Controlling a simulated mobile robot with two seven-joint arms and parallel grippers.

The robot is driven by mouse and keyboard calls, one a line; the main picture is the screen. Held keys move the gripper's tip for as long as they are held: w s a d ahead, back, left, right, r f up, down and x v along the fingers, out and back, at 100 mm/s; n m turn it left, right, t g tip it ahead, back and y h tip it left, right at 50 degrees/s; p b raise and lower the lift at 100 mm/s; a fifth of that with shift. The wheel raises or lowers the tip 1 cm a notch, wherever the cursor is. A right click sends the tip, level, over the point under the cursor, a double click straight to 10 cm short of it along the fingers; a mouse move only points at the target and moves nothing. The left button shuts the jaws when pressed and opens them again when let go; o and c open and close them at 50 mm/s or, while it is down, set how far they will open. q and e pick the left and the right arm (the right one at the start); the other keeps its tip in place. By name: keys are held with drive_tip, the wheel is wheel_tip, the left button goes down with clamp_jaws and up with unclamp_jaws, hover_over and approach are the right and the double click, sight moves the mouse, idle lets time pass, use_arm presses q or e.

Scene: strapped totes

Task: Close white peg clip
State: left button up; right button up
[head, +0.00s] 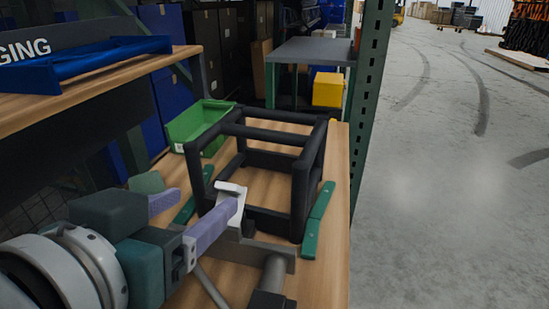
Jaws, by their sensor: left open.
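That finger hides part of the clip, so I cannot tell how far the clip stands open. My right gripper is not in view.
A black tubular frame (310,170) stands on the bench (337,200) just behind the clip, with green strips (318,220) beside it. A green bin (199,124) sits behind. A blue tray (85,62) lies on the left shelf. Open floor lies to the right.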

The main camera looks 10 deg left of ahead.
sight(226, 184)
use_arm(q)
drive_tip(key=b+x, duration=0.1)
drive_tip(key=x, duration=0.8)
drive_tip(key=shift+w+b, duration=0.3)
drive_tip(key=shift+c, duration=0.2)
clamp_jaws()
